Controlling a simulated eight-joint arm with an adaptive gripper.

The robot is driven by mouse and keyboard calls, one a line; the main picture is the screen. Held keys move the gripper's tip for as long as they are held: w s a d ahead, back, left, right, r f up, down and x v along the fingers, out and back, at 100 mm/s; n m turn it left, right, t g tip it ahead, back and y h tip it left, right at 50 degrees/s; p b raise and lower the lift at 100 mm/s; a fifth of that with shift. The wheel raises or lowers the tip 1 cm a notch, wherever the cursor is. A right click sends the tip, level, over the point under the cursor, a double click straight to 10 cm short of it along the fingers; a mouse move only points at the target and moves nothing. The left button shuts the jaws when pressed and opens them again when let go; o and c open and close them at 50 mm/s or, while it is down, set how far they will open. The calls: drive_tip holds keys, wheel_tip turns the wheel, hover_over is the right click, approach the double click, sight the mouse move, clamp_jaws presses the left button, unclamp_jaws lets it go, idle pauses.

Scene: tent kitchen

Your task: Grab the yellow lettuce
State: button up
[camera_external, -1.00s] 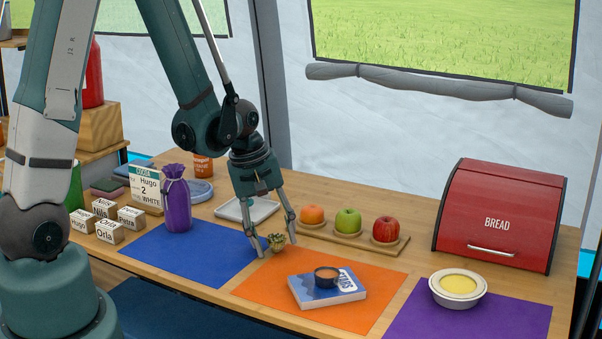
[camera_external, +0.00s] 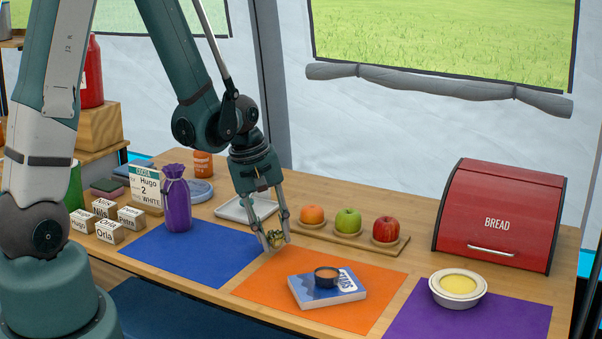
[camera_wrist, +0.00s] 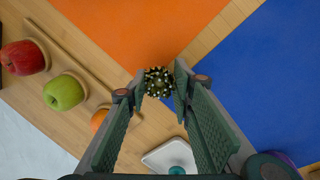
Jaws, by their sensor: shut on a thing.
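In the wrist view the fingertips (camera_wrist: 160,88) flank the clump. The clump is over the wooden strip between the blue mat and the orange mat. I cannot tell whether it still touches the table.
The blue mat (camera_external: 190,256) and orange mat (camera_external: 265,290) lie nearby. A blue book (camera_external: 345,290) carries a dark cup (camera_external: 326,277). An orange (camera_external: 312,214), green apple (camera_external: 348,220) and red apple (camera_external: 385,230) sit on a wooden board. A purple bag (camera_external: 177,205) stands left. A red bread box (camera_external: 500,215) stands right.

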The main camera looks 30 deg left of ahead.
sight(274, 234)
drive_tip(key=shift+w+d+r+p+v, duration=0.1)
drive_tip(key=shift+w+d+p+v, duration=0.25)
drive_tip(key=shift+v, duration=1.15)
drive_tip(key=shift+w+d+r+p+v, duration=0.15)
drive_tip(key=shift+p+v, duration=0.4)
drive_tip(key=shift+v, duration=0.9)
drive_tip(key=shift+w+d+f+p+v, duration=0.1)
drive_tip(key=shift+d+p+v, duration=0.25)
drive_tip(key=shift+v, duration=1.15)
